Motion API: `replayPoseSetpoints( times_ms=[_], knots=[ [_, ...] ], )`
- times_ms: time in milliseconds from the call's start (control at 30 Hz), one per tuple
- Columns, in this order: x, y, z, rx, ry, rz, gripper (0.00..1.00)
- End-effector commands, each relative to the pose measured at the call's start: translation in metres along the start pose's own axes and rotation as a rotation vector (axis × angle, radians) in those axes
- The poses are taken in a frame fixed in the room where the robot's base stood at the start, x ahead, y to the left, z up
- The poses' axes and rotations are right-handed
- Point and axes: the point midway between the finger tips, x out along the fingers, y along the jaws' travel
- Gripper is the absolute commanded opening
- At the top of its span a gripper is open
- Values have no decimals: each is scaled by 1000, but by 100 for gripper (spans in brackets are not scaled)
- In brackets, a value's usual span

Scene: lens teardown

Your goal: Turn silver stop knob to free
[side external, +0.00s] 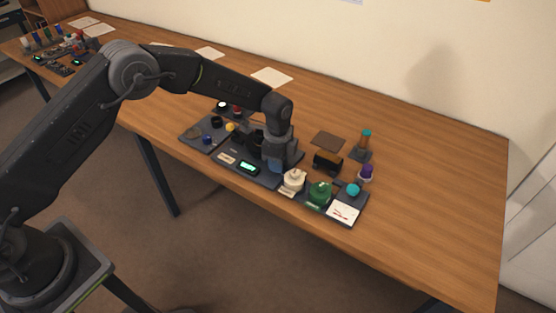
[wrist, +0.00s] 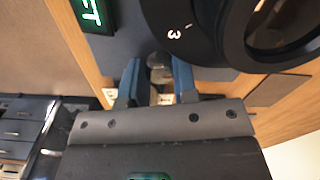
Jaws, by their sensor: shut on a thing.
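My gripper (wrist: 157,82) points at the dark base, with a blue finger on each side of a small silver stop knob (wrist: 158,63). It is shut on the knob. A round black lens part (wrist: 205,25) with a white "3" mark sits beside the knob at the upper right of the wrist view. In the side view my gripper (side external: 276,163) is low over the dark base, right beside the black lens (side external: 255,141). The knob is hidden there by my gripper. The knob's turn position cannot be read.
A lit green display (side external: 248,168) is on the base in front. The table's right side is clear.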

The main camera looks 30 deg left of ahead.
Motion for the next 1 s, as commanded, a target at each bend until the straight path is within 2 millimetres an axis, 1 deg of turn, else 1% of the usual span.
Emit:
replayPoseSetpoints(
  times_ms=[533,567,600,800,1000],
  knots=[
    [-1,0,-1,-32,1,-1,4],
    [-1,0,-1,-31,1,-1,30],
    [-1,0,0,-31,1,-1,34],
    [0,0,0,-30,1,-1,53],
    [0,-1,1,-30,0,-3,53]
  ],
)
